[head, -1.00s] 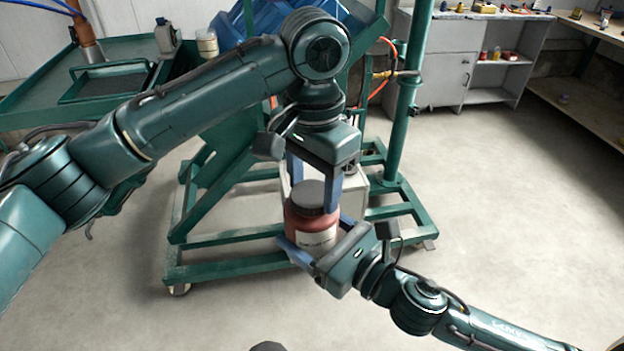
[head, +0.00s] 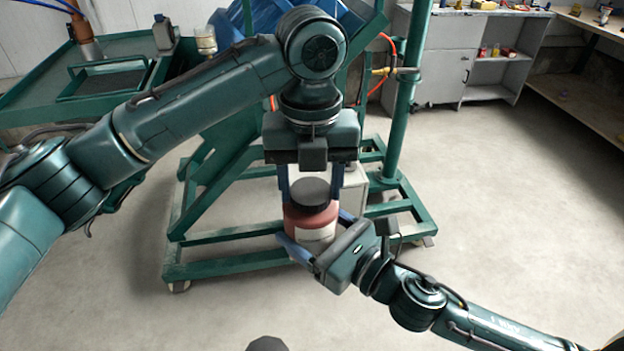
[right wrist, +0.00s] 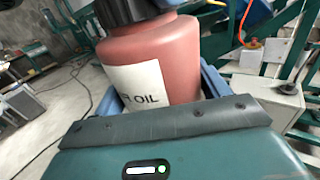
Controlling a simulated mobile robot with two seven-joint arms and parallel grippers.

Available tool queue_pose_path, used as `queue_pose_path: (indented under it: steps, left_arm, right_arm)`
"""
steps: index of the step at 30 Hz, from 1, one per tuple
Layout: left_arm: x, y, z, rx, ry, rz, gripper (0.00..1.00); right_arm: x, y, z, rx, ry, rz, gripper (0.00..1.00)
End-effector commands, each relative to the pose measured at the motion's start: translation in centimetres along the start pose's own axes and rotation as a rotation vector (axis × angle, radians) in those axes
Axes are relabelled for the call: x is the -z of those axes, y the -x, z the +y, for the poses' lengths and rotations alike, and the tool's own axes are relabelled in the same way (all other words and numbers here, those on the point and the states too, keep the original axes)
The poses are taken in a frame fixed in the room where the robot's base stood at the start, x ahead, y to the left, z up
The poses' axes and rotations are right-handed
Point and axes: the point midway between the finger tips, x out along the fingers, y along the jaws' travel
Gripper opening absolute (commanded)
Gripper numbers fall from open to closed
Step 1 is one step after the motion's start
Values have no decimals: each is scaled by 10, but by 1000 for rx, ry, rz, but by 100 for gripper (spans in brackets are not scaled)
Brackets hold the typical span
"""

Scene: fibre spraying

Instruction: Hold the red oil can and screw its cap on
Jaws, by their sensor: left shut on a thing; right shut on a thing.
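The red oil can (head: 303,220) has a white label and stands roughly upright in front of me. My right gripper (head: 313,232) is shut around its body from the lower right. In the right wrist view the can (right wrist: 165,50) fills the top middle, with "OIL" readable on its label. The black cap (head: 311,192) sits at the top of the can. It shows partly in the right wrist view (right wrist: 122,10), cut off by the upper edge. My left gripper (head: 310,187) points down from above, shut on the cap with a blue finger on each side. The thread is hidden.
A green wheeled frame (head: 225,265) stands behind the can. A green bench with a tray (head: 100,85) is at the back left. A grey cabinet (head: 430,60) and shelves are at the back right. Open concrete floor (head: 500,190) lies to the right.

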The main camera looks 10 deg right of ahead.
Motion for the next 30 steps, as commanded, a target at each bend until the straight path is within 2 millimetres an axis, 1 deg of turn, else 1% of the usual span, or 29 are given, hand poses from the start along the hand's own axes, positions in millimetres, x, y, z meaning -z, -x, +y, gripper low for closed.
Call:
queue_pose_path:
  steps: [1, 3, 9, 12, 15, 18, 20, 27, 28, 30]
  left_arm:
    - [-1, 1, 1, 0, -107, -2, 32]
    - [-1, 1, 1, 0, -267, -3, 32]
    - [-2, 1, 3, -1, -716, -3, 32]
    - [-2, 0, 3, -2, -909, -2, 32]
    - [-2, 0, 3, -2, -1045, -2, 32]
    - [-3, 0, 4, -2, -1119, -2, 32]
    - [-3, 0, 4, -2, -1137, -2, 32]
    - [-3, 0, 3, -2, -1139, -2, 32]
    - [-3, 0, 3, -2, -1139, -2, 54]
    - [-3, 0, 3, -2, -1138, -2, 59]
  right_arm:
    - [0, 0, 0, -1, 0, 0, 11]
    - [0, 0, 0, -1, 0, 0, 11]
    - [0, 0, 0, -1, 0, 0, 11]
    - [0, 0, 0, -1, 0, 0, 11]
    - [0, 0, 0, -1, 0, 0, 11]
    - [0, 0, 0, -2, 0, 0, 11]
    - [0, 0, 1, -2, 0, 0, 11]
    - [0, 0, 1, -2, 0, 1, 11]
    - [0, 0, 1, -2, 0, 1, 11]
    - [0, 0, 1, -2, 0, 1, 11]
